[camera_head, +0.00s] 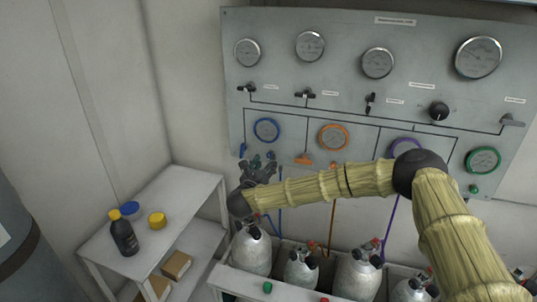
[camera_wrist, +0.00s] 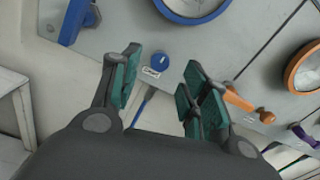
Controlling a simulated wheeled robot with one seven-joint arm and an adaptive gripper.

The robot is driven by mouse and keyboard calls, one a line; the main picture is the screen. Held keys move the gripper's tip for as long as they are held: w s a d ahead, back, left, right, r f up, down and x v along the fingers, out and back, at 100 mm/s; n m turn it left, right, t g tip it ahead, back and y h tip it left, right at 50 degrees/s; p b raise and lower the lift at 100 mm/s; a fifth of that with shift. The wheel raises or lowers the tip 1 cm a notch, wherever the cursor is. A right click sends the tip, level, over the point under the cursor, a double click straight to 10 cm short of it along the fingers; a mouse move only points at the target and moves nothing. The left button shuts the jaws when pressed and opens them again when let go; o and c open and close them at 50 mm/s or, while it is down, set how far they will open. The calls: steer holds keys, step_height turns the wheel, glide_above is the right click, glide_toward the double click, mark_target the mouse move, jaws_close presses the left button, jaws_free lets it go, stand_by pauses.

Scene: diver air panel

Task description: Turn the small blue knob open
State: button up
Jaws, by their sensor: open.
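The small blue knob (camera_wrist: 160,62) is on the grey panel below the blue-ringed gauge (camera_wrist: 196,12), with a small white label under it. In the wrist view it shows in the gap between my fingers, beyond their tips. My gripper (camera_wrist: 160,80) is open and empty, with green pads on both fingers. I see no contact with the knob. A white mark on the knob's face is too small to read clearly.
A blue lever (camera_wrist: 78,20) is left of the knob and an orange lever (camera_wrist: 238,99) is right of it. Grey cylinders (camera_head: 251,250) stand below the panel.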

mark_target(269, 156)
steer(key=shift+p+x, duration=0.75)
steer(key=shift+x, duration=1.45)
jaws_close()
